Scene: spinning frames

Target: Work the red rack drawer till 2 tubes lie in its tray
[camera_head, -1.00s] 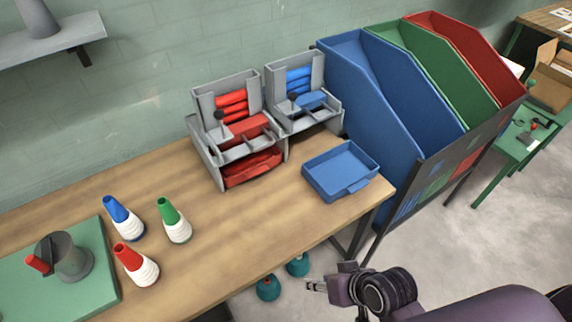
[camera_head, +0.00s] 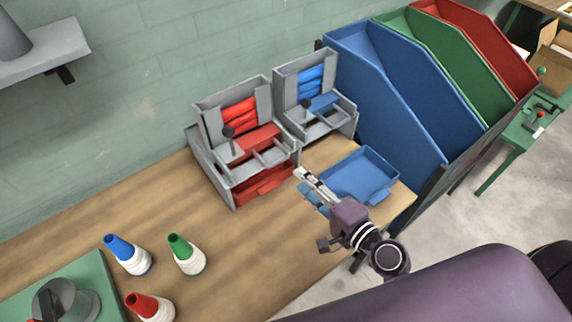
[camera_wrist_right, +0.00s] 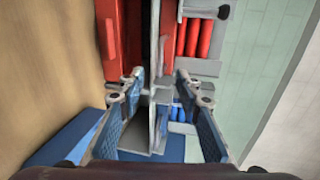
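The grey red rack (camera_head: 203,160) stands at the back of the table with several red tubes (camera_head: 240,113) stacked in its upper slot. A red drawer piece (camera_head: 256,137) sits below them, beside a dark-knobbed lever (camera_head: 229,131). Its red tray (camera_head: 265,184) is at the bottom; whether tubes lie in it is not clear. My right gripper (camera_head: 303,178) is just right of the tray, in front of the racks. In the wrist view its blue-padded fingers (camera_wrist_right: 159,76) are apart with a grey rack wall visible between them. The red tubes (camera_wrist_right: 199,38) also show there. My left gripper is out of view.
A similar rack with blue tubes (camera_head: 311,77) stands to the right. A blue tray (camera_head: 365,172) lies close behind my right gripper. Blue, green and red bins stand beyond the table edge. Several coloured-tipped cones (camera_head: 187,254) stand at front left; the table's middle is clear.

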